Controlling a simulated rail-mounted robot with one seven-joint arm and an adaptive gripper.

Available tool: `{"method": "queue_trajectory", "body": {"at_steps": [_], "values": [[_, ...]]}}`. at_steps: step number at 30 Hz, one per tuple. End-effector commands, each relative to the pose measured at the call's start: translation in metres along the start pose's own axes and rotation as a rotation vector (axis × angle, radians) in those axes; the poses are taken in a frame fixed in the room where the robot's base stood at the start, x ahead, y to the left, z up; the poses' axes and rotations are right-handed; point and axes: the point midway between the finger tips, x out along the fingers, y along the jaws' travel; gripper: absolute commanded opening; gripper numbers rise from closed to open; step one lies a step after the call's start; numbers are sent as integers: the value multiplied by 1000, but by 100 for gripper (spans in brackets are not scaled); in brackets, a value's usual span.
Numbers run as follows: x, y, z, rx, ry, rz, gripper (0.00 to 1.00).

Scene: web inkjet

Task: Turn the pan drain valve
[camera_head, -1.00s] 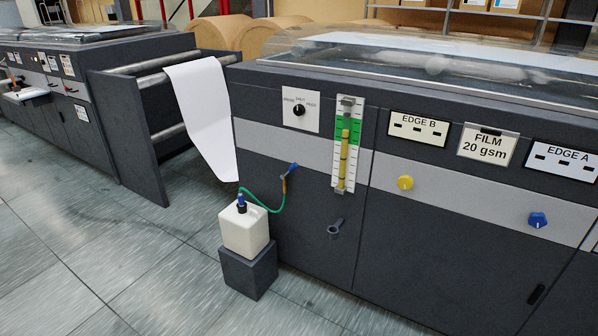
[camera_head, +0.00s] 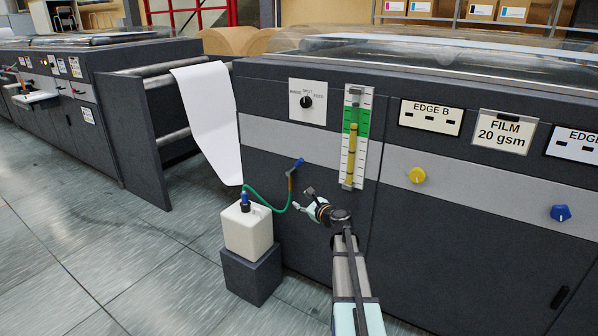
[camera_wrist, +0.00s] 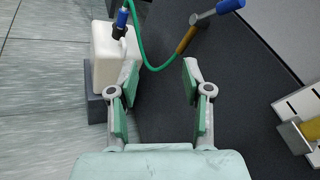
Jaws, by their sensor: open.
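The drain valve with a blue-tipped lever (camera_head: 298,163) sits on the dark machine front, its lever tilted up to the right. Its brass body (camera_head: 290,181) joins a green hose (camera_head: 267,204) that runs down to a white jug (camera_head: 248,229). My gripper (camera_head: 303,198) is open and empty, just below and slightly right of the valve, apart from it. In the wrist view, the open fingers (camera_wrist: 160,70) point toward the hose loop. The blue lever end (camera_wrist: 229,5) and brass body (camera_wrist: 187,39) lie beyond the right finger, the lever cut by the top edge.
The jug stands on a dark block (camera_head: 250,274) close left of my gripper. A green-and-white level gauge (camera_head: 361,135) with a yellow column sticks out up right. A yellow knob (camera_head: 417,175) and a blue knob (camera_head: 561,213) are farther right. A white web (camera_head: 212,115) hangs at left.

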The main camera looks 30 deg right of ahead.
Motion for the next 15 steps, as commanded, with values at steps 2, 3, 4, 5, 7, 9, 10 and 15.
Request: {"method": "queue_trajectory", "body": {"at_steps": [2,3,4,5,7,9,10,15], "values": [[7,-39,22,259,-67,-96,49],[8,-49,26,386,-93,-130,49],[8,-56,26,474,-110,-152,49],[8,-61,26,554,-124,-171,49],[5,-70,25,711,-154,-204,49],[4,-75,24,818,-172,-225,49],[3,-76,24,850,-176,-230,49],[5,-78,22,927,-183,-234,49]]}}
